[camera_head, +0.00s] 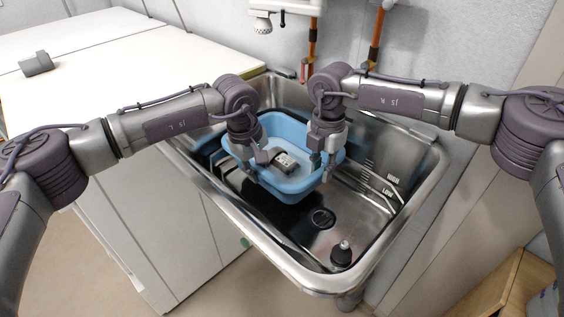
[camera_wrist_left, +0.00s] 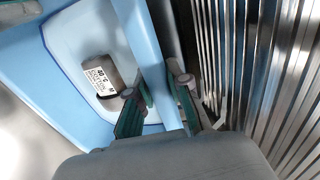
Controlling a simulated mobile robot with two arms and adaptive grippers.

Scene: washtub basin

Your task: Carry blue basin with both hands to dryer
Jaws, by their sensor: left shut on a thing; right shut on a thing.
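The blue basin (camera_head: 292,186) sits inside the steel washtub, toward its back left. A small grey item with a white label (camera_head: 284,162) lies in the basin, and it also shows in the left wrist view (camera_wrist_left: 102,76). My left gripper (camera_head: 256,172) is shut on the basin's left rim; in the left wrist view the rim (camera_wrist_left: 158,70) passes between its green-padded fingers (camera_wrist_left: 160,100). My right gripper (camera_head: 322,160) is shut on the basin's right rim. Its fingertips are partly hidden. The dryer cannot be told for certain in these views.
The steel washtub (camera_head: 262,240) has raised walls around the basin, a drain (camera_head: 322,218) and a dark stopper-like object (camera_head: 342,254) at the front. A white-topped cabinet (camera_head: 110,75) stands left, with a grey object (camera_head: 36,63) on it. Pipes and a white fixture (camera_head: 285,8) are behind.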

